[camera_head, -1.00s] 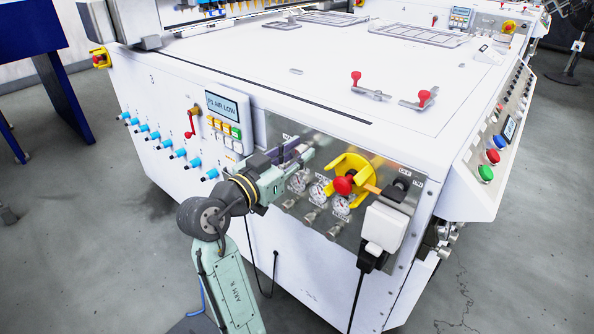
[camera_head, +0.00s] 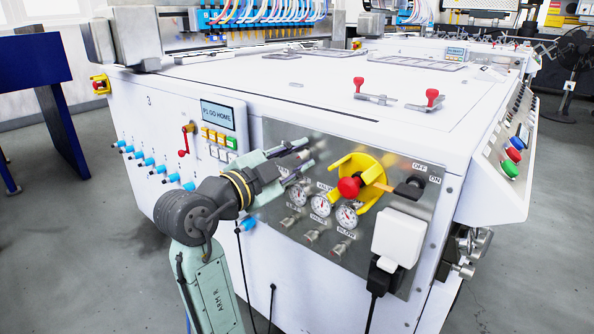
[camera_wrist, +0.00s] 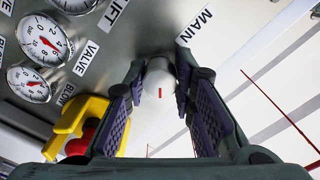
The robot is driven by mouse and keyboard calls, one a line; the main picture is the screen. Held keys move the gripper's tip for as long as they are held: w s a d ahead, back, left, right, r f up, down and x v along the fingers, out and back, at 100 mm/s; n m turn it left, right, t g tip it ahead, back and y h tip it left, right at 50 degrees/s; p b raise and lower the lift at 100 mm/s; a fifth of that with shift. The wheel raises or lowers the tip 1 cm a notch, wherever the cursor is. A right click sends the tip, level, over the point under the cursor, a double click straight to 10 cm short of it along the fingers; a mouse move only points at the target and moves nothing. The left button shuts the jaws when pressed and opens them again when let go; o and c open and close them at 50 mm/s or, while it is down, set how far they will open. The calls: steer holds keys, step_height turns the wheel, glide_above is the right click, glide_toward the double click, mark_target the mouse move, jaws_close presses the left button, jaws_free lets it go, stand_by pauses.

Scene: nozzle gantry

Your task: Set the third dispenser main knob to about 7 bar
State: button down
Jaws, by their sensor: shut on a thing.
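My gripper (camera_wrist: 160,80) is shut on a white round knob (camera_wrist: 159,90) with a short red mark, beside the label MAIN (camera_wrist: 194,27) in the wrist view. One finger pad is on each side of the knob. In the head view my gripper (camera_head: 308,153) is at the upper left of the metal panel (camera_head: 275,133), and it hides the knob. Several gauges with red needles sit on the panel, among them one near the label VALVE (camera_wrist: 42,40) and one near BLOW (camera_wrist: 28,83). Which gauge belongs to the main knob, and its reading, I cannot tell.
A yellow-and-red rotary switch (camera_head: 358,182) stands out just right of my gripper; it also shows at lower left in the wrist view (camera_wrist: 84,125). A white plug box (camera_head: 399,238) is at the panel's right. A display (camera_head: 217,115) reads "P1 GO HOME".

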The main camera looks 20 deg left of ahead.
steer(key=shift+m+b, duration=0.45)
steer(key=shift+m, duration=0.15)
steer(key=c, duration=1.3)
jaws_free()
steer(key=shift+c, duration=0.2)
steer(key=v, duration=1.2)
steer(key=shift+r, duration=0.1)
